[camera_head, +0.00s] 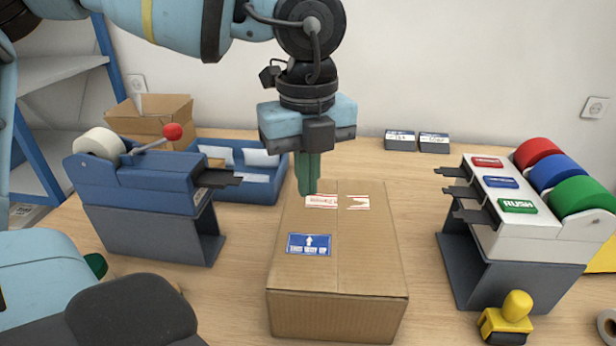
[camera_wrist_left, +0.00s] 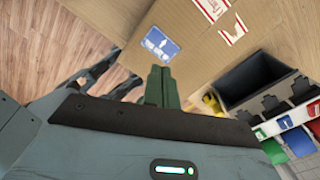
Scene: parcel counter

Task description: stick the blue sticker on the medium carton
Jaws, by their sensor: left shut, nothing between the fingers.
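A brown closed carton (camera_head: 365,260) sits on the counter in the middle of the head view. A blue sticker (camera_head: 310,244) with a white arrow lies on the left part of its top. It also shows on the carton in the left wrist view (camera_wrist_left: 160,43). My left gripper (camera_head: 308,188) points down over the far part of the carton top, with its green fingers closed and empty. The fingers also show in the left wrist view (camera_wrist_left: 162,80), apart from the sticker. I cannot tell whether the fingertips touch the carton. My right gripper is not in view.
Red-and-white labels (camera_head: 321,201) lie on the carton's far part. A blue tape dispenser (camera_head: 140,190) stands left, before a blue tray (camera_head: 262,188) and an open box (camera_head: 150,118). A sticker dispenser (camera_head: 515,215) and a yellow stamp (camera_head: 507,318) are right.

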